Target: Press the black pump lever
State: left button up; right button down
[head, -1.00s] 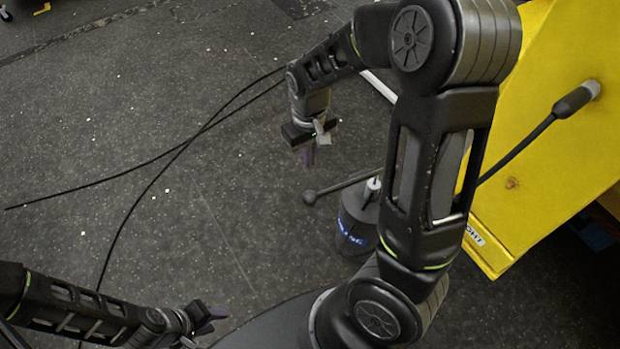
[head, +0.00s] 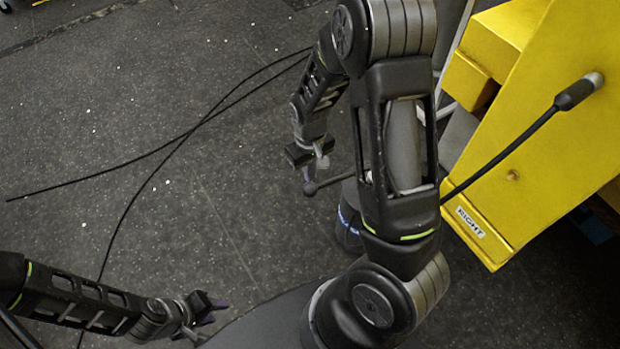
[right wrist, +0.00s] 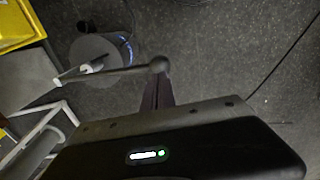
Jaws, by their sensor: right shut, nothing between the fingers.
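The pump lever is a dark rod with a ball end (head: 310,188), sticking out left from the dark round pump (head: 348,214). My right arm hides much of the pump. My right gripper (head: 308,174) points down with its fingers shut and empty, at the lever's ball end. In the right wrist view the lever (right wrist: 115,73) runs to its ball beside the shut fingers (right wrist: 158,92). Fingers and ball overlap there; I cannot tell whether they touch. My left gripper (head: 216,309) is low in the head view, away from the pump, its fingers apart and empty.
A yellow structure (head: 545,150) with a RIGHT label and a black hose (head: 510,147) stands on the right. Black cables (head: 185,138) lie on the dark floor at left. Floor between the cables and pump is clear. A pale frame (right wrist: 45,125) shows in the right wrist view.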

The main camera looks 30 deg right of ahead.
aim_at(310, 186)
jog(key=shift+f, duration=1.95)
